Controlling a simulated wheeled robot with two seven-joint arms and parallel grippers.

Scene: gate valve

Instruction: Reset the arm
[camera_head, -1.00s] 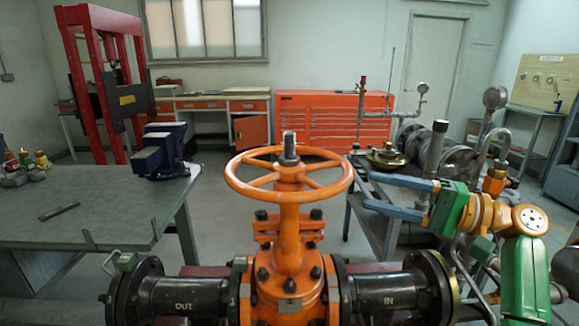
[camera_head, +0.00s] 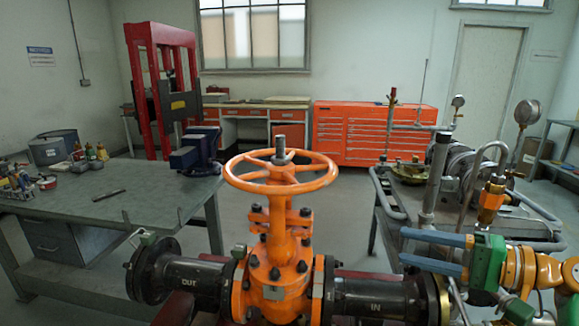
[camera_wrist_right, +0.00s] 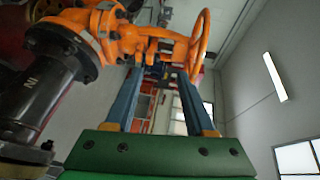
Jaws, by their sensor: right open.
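The orange gate valve (camera_head: 278,270) stands upright in the middle of the head view, with its orange handwheel (camera_head: 281,172) on top. Black pipe flanges marked OUT and IN run to its left and right. My right gripper (camera_head: 402,247) has two blue fingers spread apart, pointing left. It is empty, to the right of the valve and below the handwheel, apart from both. In the right wrist view the fingers (camera_wrist_right: 158,85) are open, with the handwheel (camera_wrist_right: 202,45) beyond them and the valve body at upper left. My left gripper is not in view.
A grey workbench (camera_head: 110,225) with a blue vise (camera_head: 197,152) is on the left. A red press frame (camera_head: 160,85) and orange tool cabinet (camera_head: 365,132) stand at the back. Pipes and a gauge (camera_head: 527,113) rise close behind my right gripper.

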